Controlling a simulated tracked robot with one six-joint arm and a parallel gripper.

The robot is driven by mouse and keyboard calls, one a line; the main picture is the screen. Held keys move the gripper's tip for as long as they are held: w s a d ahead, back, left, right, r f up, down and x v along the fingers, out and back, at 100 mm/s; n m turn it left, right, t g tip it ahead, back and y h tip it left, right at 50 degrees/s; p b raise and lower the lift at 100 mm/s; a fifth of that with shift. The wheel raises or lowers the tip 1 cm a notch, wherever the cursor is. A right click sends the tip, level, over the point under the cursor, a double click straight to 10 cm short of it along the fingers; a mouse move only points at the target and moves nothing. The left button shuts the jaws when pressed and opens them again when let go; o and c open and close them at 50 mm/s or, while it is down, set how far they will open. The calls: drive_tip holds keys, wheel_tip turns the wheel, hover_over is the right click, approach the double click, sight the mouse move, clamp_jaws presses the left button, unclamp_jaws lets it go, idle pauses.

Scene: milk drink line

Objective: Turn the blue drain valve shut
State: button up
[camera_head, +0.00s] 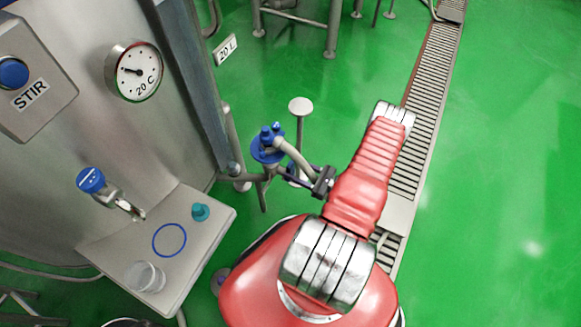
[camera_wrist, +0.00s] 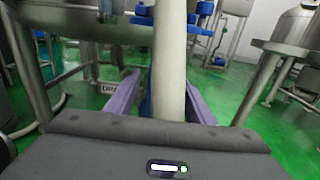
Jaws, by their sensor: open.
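The blue drain valve (camera_head: 268,151) stands low beside the steel tank, with blue knobs on top. A pale curved bar or pipe (camera_head: 294,155) runs from it toward my arm. In the wrist view, blue valve parts (camera_wrist: 197,27) show at the top, and the pale bar (camera_wrist: 170,60) rises through the middle. My gripper (camera_head: 284,172) is open beside and below the valve. In the wrist view its purple fingers (camera_wrist: 158,92) lie either side of the bar, which hides part of the space between them. I cannot tell whether either finger touches it.
A steel shelf (camera_head: 205,240) holds a clear cup (camera_head: 146,277) and a teal stopper (camera_head: 200,212) at the left. A blue-topped tap (camera_head: 91,180) is above it. A drain grating (camera_head: 430,90) crosses the green floor; open floor lies right.

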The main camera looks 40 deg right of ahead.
drive_tip(key=shift+x, duration=1.1)
clamp_jaws()
